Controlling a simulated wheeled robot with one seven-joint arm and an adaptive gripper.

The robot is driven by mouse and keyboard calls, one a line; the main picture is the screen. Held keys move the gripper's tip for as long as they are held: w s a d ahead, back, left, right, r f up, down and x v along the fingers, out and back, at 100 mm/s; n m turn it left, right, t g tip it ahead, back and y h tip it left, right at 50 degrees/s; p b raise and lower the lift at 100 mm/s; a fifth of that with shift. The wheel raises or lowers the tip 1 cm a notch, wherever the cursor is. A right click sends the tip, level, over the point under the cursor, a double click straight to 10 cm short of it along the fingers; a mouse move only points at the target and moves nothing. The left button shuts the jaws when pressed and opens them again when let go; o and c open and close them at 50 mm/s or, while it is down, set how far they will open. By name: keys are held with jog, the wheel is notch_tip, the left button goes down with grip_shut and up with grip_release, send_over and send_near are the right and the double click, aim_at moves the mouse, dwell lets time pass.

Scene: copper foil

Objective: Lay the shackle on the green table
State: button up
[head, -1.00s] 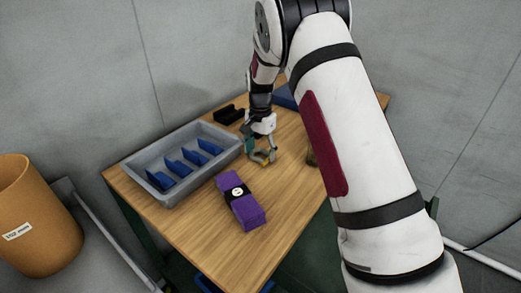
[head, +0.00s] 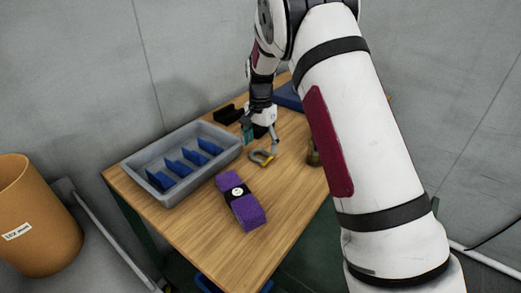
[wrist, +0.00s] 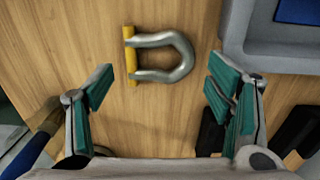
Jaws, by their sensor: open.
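The shackle (head: 262,158), a grey metal U with a yellow pin, lies flat on the table (head: 285,190), which has a wood-coloured top and dark green legs. In the wrist view the shackle (wrist: 172,58) is whole and uncovered, its pin toward the left. My gripper (head: 260,137) is open and empty, just above and behind the shackle in the head view. In the wrist view the teal finger pads of my gripper (wrist: 159,86) are wide apart, with the shackle beyond the tips and bare wood between them.
A grey tray (head: 137,163) with blue dividers stands left of the shackle. A purple block with a black band (head: 241,204) lies in front. A brass-coloured item (head: 312,155) is partly hidden by my arm. A black object (head: 227,115) sits behind; an orange bin (head: 38,225) stands left.

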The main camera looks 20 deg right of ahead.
notch_tip(320, 180, up, 10)
jog(key=s+r+n+t, duration=0.1)
jog(key=s+r+n, duration=0.1)
jog(key=s+r, duration=0.55)
jog(key=s+r+n, duration=0.2)
jog(key=s+r, duration=0.3)
jog(key=s, duration=0.6)
jog(key=s+f+n+t, duration=0.1)
jog(key=s+f+n, duration=0.1)
jog(key=s, duration=0.9)
jog(key=s+f+n+t, duration=0.1)
jog(key=s+n, duration=0.3)
jog(key=s, duration=0.8)
jog(key=shift+s+a+f+n, duration=0.3)
jog(key=shift+a+f, duration=0.15)
jog(key=shift+f, duration=0.15)
